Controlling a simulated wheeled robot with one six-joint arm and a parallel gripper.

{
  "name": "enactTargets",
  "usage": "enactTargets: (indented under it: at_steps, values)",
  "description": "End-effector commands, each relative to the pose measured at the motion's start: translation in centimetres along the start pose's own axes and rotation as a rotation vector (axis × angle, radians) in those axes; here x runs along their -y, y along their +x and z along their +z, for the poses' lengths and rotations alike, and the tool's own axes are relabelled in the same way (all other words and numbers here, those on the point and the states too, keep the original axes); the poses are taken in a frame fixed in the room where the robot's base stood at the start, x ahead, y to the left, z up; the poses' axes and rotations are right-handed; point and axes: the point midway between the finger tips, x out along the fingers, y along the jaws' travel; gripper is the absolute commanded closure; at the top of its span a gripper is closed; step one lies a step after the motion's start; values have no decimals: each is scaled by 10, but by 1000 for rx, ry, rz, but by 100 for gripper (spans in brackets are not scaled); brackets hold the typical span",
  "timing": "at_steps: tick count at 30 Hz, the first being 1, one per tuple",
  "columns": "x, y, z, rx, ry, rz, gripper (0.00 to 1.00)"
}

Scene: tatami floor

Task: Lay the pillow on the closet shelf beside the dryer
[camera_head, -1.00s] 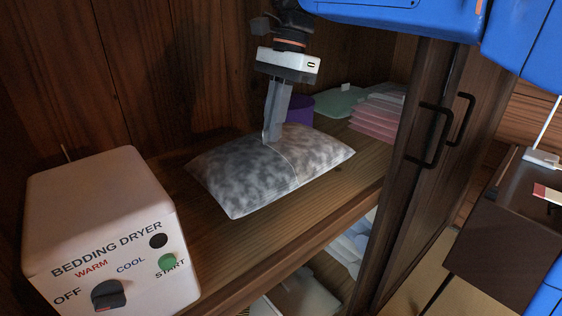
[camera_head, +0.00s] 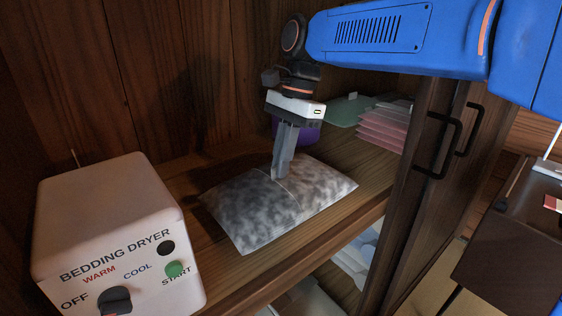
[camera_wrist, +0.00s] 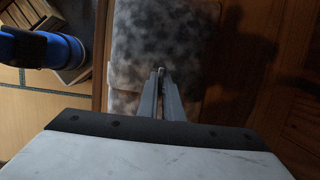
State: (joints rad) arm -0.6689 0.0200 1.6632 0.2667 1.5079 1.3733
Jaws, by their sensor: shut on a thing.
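The pillow (camera_head: 250,215) is grey and mottled, darker on its left half and lighter on its right. It is on or just above the wooden closet shelf (camera_head: 330,222), to the right of the dryer; I cannot tell whether it touches the boards. The dryer (camera_head: 110,225) is a pale box marked BEDDING DRYER, with a dark knob and a green button. My gripper (camera_head: 279,176) points down and is shut on the pillow near its middle seam. In the wrist view the pillow (camera_wrist: 150,40) lies beyond the fingers (camera_wrist: 161,72).
Folded pink cloths (camera_head: 386,130), a green item (camera_head: 350,109) and a purple container (camera_head: 300,131) are at the shelf's back right. The wooden back wall (camera_head: 160,80) is close behind.

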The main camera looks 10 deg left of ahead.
Motion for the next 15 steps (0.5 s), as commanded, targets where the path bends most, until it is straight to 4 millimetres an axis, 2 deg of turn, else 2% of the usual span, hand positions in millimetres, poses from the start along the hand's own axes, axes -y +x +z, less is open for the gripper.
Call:
enactTargets:
  at_steps: [2, 5, 6, 15]
  values:
    - [0, 1, 0, 0, 0, -1, 100]
    - [0, 2, -1, 0, 0, 0, 77]
    - [0, 2, -1, 0, 0, 0, 75]
    - [0, 1, 0, 0, 0, 0, 75]
